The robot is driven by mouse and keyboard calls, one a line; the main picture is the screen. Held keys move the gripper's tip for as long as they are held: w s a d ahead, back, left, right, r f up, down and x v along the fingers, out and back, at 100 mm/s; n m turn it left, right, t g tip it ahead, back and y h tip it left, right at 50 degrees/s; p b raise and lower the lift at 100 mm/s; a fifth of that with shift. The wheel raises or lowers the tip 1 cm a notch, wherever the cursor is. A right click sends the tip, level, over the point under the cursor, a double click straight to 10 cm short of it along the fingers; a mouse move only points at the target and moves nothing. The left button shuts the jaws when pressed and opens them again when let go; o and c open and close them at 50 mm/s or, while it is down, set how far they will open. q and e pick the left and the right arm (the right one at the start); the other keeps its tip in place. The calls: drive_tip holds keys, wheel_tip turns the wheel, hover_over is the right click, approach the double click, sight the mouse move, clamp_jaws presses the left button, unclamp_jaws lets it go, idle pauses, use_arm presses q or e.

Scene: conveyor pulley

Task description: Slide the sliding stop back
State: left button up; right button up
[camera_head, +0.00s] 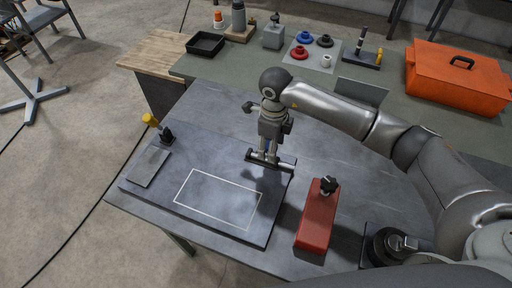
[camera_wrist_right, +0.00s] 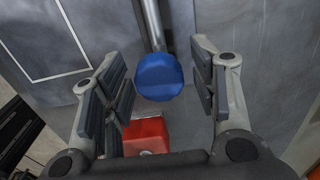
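A dark bar (camera_head: 284,165), probably the sliding stop, lies along the right back edge of the dark plate (camera_head: 180,215). In the right wrist view a blue round knob (camera_wrist_right: 160,78) stands out in front of a metal rod (camera_wrist_right: 152,25). My right gripper (camera_head: 267,157) points down at the bar. Its two fingers stand on either side of the knob, with narrow gaps showing at both sides, so it looks open. The fingers mostly hide the knob in the head view. My left gripper is not in view.
A red block (camera_head: 317,218) with a black knob stands right of the plate. A yellow-handled clamp (camera_head: 157,127) and a grey pad (camera_head: 149,166) are at the plate's left. A white outlined rectangle (camera_head: 218,199) on the plate is empty. An orange case (camera_head: 455,80) sits behind.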

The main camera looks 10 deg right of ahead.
drive_tip(key=shift+r, duration=0.15)
drive_tip(key=shift+r+p, duration=1.75)
drive_tip(key=shift+r, duration=1.65)
drive_tip(key=shift+f, duration=0.1)
